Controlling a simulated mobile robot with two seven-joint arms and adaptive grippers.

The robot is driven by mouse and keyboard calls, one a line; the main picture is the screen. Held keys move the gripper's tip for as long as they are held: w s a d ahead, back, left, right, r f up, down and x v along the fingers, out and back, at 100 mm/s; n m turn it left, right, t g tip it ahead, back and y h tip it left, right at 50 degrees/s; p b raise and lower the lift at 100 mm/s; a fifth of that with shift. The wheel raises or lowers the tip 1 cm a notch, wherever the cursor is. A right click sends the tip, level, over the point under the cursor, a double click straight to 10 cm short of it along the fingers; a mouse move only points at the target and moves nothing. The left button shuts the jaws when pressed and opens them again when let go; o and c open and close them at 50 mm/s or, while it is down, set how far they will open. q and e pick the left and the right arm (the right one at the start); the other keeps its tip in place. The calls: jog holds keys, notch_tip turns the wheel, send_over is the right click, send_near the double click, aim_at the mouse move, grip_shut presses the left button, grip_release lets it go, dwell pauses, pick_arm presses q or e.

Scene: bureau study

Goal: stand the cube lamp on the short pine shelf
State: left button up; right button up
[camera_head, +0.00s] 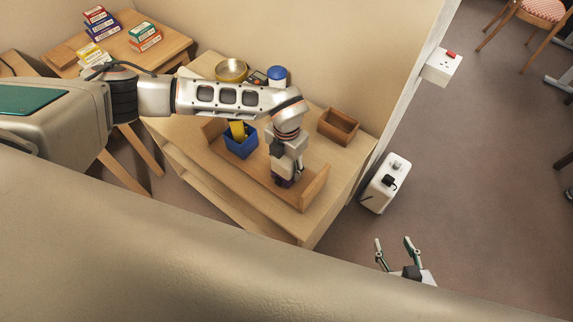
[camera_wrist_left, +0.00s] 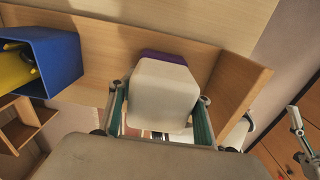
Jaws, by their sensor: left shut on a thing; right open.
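The cube lamp (camera_wrist_left: 165,92) is a pale white block with a dark purple part (camera_wrist_left: 162,56) beyond it. My left gripper (camera_wrist_left: 160,118) is shut on it, one finger on each side. In the head view my left gripper (camera_head: 286,168) points down over the right part of the short pine shelf (camera_head: 314,188), with the purple part (camera_head: 285,183) under it. The shelf's end panel (camera_wrist_left: 240,96) is right of the lamp in the wrist view. I cannot tell whether the lamp touches the shelf. My right gripper (camera_head: 397,250) is open and empty, away from the table.
A blue box (camera_head: 241,142) with a yellow thing in it stands on the shelf, left of the lamp. A wooden tray (camera_head: 338,126), a brass bowl (camera_head: 231,70) and a blue-lidded jar (camera_head: 277,76) stand behind. A white appliance (camera_head: 384,184) is right of the table.

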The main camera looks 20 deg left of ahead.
pick_arm(q)
jog(key=shift+r, duration=0.1)
jog(key=o, duration=1)
jog(key=shift+f, duration=0.2)
jog(key=o, duration=0.3)
jog(key=shift+r, duration=0.15)
jog(key=shift+r, duration=0.35)
notch_tip(320, 180, up, 11)
jog(key=shift+r, duration=0.2)
